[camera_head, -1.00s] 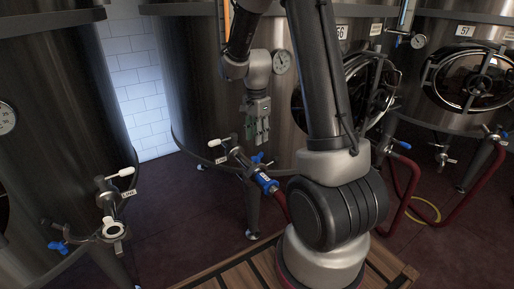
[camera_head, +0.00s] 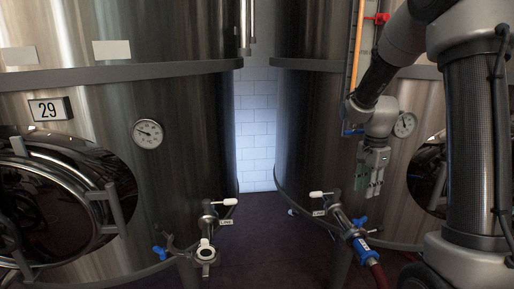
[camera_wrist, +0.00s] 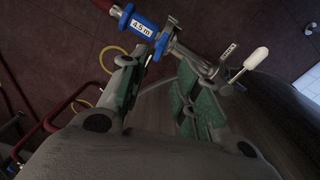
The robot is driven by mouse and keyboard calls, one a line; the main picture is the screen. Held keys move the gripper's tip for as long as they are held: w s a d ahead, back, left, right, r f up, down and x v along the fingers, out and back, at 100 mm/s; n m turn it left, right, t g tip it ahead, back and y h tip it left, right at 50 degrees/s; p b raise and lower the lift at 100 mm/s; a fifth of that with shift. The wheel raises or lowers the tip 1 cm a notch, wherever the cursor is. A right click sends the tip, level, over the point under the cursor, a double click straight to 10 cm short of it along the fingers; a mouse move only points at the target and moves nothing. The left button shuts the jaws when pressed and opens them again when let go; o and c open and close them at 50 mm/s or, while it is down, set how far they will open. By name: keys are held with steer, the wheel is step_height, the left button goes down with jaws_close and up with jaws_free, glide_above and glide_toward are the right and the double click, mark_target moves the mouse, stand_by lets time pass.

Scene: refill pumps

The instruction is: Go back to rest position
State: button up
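My gripper (camera_head: 372,178) hangs at the right of the head view, fingers pointing down, in front of the right tank. In the wrist view my gripper (camera_wrist: 158,98) has its two green-padded fingers apart with nothing between them. Below it a valve with a white handle (camera_head: 321,194) and a blue hose coupling (camera_head: 361,247) sits on the right tank's outlet. In the wrist view the coupling (camera_wrist: 145,28), marked 4.5 m, and the white handle (camera_wrist: 257,58) lie beyond the fingertips. I cannot see contact between my gripper and them.
The right tank (camera_head: 310,125) stands close to my arm. A gap before a white tiled wall (camera_head: 256,130) separates the tanks. Red hoses (camera_wrist: 65,112) run over the floor.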

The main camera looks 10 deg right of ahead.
steer(key=s+a+r+n+t, duration=0.2)
steer(key=s+r+n, duration=0.5)
steer(key=s, duration=0.5)
steer(key=s+a+r+n+t, duration=0.2)
steer(key=s+r+n, duration=0.5)
steer(key=s, duration=0.4)
steer(key=shift+s+a+r+n, duration=0.3)
steer(key=shift+s+a+r, duration=0.1)
steer(key=shift+r, duration=0.1)
